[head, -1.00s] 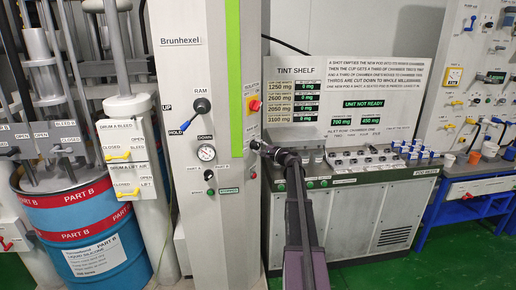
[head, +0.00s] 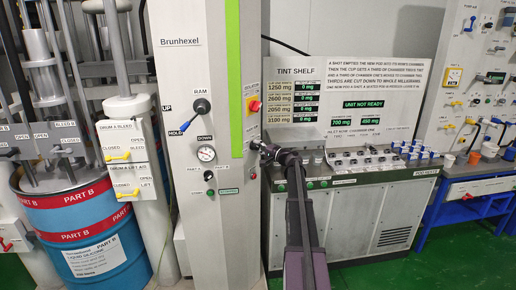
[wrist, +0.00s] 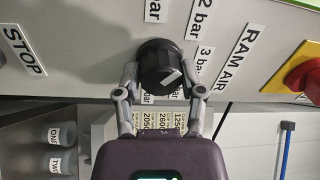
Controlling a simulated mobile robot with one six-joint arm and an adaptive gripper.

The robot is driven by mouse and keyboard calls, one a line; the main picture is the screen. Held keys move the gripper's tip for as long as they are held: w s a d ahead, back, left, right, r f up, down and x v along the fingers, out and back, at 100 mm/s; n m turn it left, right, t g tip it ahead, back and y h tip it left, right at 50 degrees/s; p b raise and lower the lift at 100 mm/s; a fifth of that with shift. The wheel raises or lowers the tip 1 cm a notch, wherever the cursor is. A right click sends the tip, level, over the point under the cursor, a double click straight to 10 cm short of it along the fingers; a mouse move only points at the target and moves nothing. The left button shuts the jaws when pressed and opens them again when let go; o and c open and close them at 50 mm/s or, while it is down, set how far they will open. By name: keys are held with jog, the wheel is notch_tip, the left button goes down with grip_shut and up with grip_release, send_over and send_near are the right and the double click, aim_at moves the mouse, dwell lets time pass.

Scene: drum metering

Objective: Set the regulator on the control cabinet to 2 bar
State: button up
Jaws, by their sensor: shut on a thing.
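The regulator is a black round knob (wrist: 160,66) on the grey face of the control cabinet (wrist: 85,45), seen in the wrist view. My gripper (wrist: 163,88) is shut on the knob, with one finger on each side. A white mark shows on the knob's lower right part, near the 3 bar label (wrist: 202,66). The 2 bar label (wrist: 200,17) is above and to the right of the knob. Another bar label below the knob is partly hidden. In the head view, my gripper (head: 262,149) is at the column's right side, and the knob cannot be made out there.
A STOP label (wrist: 24,50) is at the left. In the head view, the tint shelf counter (head: 365,165) is right of my arm, and a blue drum (head: 85,235) stands left.

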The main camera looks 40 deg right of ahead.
jog(key=shift+w+d+r, duration=0.15)
jog(key=shift+w+r, duration=0.05)
jog(key=shift+w, duration=0.1)
jog(key=o, duration=1.1)
jog(key=shift+o, duration=0.2)
jog(key=shift+f, duration=0.15)
jog(key=shift+s, duration=0.1)
jog(key=shift+s+a+m, duration=0.1)
jog(key=shift+a+m, duration=0.1)
jog(key=shift+m, duration=0.4)
